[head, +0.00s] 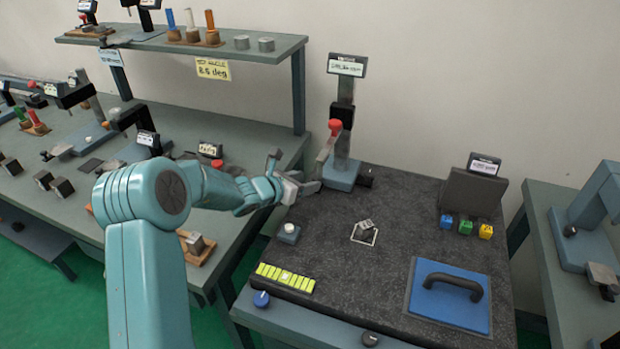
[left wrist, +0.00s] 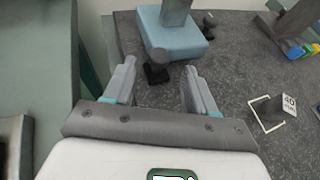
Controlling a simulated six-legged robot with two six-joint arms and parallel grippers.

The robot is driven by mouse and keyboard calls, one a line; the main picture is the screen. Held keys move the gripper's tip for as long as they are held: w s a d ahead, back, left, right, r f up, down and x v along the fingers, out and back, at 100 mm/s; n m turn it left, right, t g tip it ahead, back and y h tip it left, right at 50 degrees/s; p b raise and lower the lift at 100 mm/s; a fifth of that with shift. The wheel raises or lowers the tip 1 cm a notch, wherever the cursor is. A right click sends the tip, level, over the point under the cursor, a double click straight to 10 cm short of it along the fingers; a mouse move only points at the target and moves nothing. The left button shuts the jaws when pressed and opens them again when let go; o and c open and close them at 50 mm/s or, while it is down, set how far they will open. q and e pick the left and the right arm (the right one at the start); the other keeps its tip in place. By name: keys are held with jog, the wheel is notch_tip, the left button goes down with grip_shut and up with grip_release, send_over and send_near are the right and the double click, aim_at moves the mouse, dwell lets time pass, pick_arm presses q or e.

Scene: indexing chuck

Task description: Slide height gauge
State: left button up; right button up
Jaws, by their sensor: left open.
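The height gauge (head: 343,107) stands at the back left of the dark granite plate, with a light-blue base (head: 340,175), a dark column, a display on top and a red knob (head: 335,126) on its side. Its base also shows at the top of the left wrist view (left wrist: 175,42). My left gripper (head: 312,181) is open beside the base, on its left front side. In the left wrist view, its fingers (left wrist: 160,75) are spread with a small dark block with a grey round top (left wrist: 157,70) seen between them; contact is not visible. My right gripper is not in view.
The granite plate (head: 395,200) bears a small grey block in a white outline (head: 364,231), a blue plate with a black handle (head: 450,297), a yellow-green strip (head: 285,278) and blue, green and yellow cubes (head: 465,227). A shelf (head: 270,50) stands left. The plate's middle is mostly clear.

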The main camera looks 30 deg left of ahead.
pick_arm(q)
jog(key=shift+x, duration=1.5)
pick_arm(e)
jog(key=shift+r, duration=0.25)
pick_arm(q)
jog(key=shift+a, duration=0.1)
